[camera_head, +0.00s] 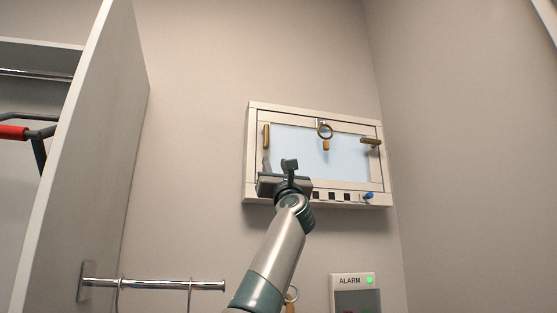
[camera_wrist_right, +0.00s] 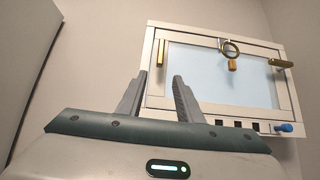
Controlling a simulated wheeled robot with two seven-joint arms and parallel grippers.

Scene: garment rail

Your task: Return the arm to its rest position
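My right arm (camera_head: 277,250) reaches up from the bottom of the head view. Its gripper (camera_head: 278,164) is raised in front of the lower left part of a white framed wall panel (camera_head: 315,110). In the right wrist view the two fingers of my right gripper (camera_wrist_right: 160,95) stand apart with nothing between them. The panel shows behind and to the right of them there, and I cannot tell the exact gap to it. My left gripper is not in view.
The panel carries a ring (camera_head: 325,131) with an orange tag, brass latches and a blue knob (camera_head: 369,196). A chrome rail (camera_head: 155,284) with rings juts out at lower left, beside a tall cabinet side (camera_head: 95,150). An alarm box (camera_head: 354,290) with a green light is at lower right.

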